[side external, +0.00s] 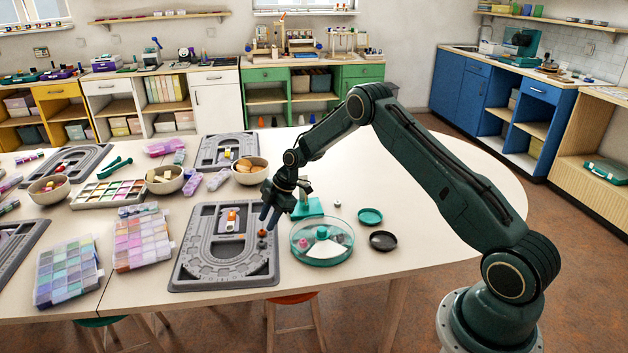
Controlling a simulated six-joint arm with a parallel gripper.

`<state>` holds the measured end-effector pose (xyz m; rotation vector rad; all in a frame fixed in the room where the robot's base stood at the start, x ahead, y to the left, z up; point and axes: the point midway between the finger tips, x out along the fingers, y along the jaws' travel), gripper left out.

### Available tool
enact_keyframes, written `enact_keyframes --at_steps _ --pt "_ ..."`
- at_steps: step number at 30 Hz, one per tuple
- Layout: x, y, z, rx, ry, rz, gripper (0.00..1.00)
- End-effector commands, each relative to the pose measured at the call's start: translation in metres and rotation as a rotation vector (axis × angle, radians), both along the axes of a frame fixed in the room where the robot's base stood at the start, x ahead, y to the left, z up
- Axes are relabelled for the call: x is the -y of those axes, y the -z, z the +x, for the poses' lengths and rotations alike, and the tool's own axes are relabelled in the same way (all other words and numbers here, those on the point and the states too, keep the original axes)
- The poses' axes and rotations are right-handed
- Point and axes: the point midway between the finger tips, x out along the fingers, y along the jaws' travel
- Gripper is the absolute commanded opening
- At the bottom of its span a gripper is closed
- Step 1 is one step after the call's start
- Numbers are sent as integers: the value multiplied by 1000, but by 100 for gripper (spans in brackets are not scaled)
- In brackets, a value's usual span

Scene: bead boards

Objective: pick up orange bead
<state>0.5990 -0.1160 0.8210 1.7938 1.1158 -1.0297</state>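My gripper (268,219) points down over the right edge of the near grey bead board (181,278). Its two bluish fingers look close together from this side, and I cannot tell whether there is a gap between them. A small orange-brown bead (262,233) shows just below the fingertips, on or above the right side of the board; whether it touches the fingers is unclear. A darker brownish bead (263,262) lies nearer on the same board. Small orange and white pieces (231,216) sit in the board's middle.
A round clear-and-teal divided case (322,266) stands right of the board, with a teal lid (370,216) and a black dish (383,241) beyond. A bowl (250,175) is behind the board, and compartment boxes (142,241) are at left. The table's right end is clear.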

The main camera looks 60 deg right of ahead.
Motion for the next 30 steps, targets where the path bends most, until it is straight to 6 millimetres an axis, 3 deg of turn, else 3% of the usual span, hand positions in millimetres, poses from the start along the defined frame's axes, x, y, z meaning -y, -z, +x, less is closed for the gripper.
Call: enact_keyframes --at_steps 9,26,30 --pt "-9 29 9 0 0 -1 31" --pt "-11 36 8 -8 0 -1 31" --pt "-11 36 7 -8 1 0 5"
